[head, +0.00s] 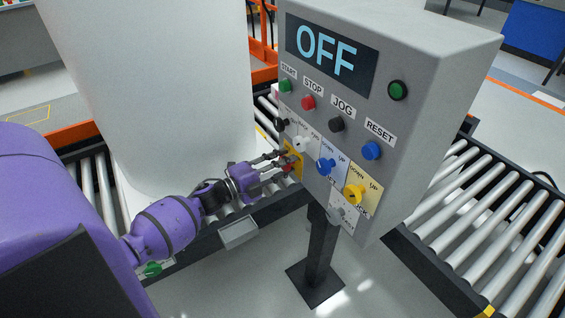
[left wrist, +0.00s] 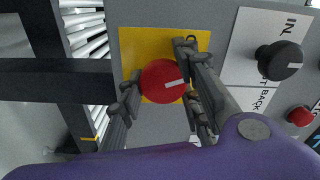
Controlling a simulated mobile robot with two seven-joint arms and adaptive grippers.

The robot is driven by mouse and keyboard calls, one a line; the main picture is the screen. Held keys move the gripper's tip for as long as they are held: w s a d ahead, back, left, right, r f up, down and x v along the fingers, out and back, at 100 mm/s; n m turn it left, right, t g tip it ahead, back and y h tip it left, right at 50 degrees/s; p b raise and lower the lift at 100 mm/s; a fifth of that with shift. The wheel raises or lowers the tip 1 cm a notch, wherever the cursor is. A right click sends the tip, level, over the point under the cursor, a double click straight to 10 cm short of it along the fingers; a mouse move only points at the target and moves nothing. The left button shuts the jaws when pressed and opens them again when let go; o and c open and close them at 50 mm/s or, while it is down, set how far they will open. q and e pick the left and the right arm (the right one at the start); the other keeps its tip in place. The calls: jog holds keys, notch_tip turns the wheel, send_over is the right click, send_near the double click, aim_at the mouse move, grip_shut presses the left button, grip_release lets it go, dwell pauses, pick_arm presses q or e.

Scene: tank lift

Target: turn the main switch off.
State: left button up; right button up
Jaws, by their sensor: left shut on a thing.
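The main switch is a red round knob (left wrist: 158,78) with a white mark, on a yellow plate (left wrist: 138,42). The plate sits at the lower left of the grey control box's front (head: 430,90). The display (head: 332,56) reads OFF. My left gripper (head: 288,162) reaches the knob from the left. In the left wrist view its fingers (left wrist: 160,85) lie on either side of the knob and are shut on it. The white mark points roughly right in that view. In the head view the fingers partly hide the knob. My right gripper is not in view.
Near the switch are a black knob (left wrist: 278,60), a blue knob (head: 325,166) and a yellow knob (head: 355,194). Push-buttons sit above them. The box stands on a black post (head: 321,250). A large white tank (head: 165,90) and roller conveyors (head: 470,215) stand around it.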

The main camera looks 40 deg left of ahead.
pick_arm(q)
jog(key=n, duration=0.1)
jog(key=n+p, duration=0.1)
jog(key=n, duration=0.1)
jog(key=shift+s+d+f+n, duration=0.15)
jog(key=shift+s+f+n, duration=0.05)
jog(key=shift+f+n, duration=0.15)
jog(key=shift+n, duration=0.35)
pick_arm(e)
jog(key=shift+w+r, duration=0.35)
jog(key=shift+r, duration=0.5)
pick_arm(q)
jog(key=shift+s+d+f+n, duration=0.1)
jog(key=shift+n, duration=0.2)
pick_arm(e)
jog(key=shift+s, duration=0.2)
pick_arm(q)
jog(key=o, duration=1)
jog(key=shift+o, duration=0.3)
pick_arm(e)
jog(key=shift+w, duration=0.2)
pick_arm(q)
jog(key=shift+r, duration=0.2)
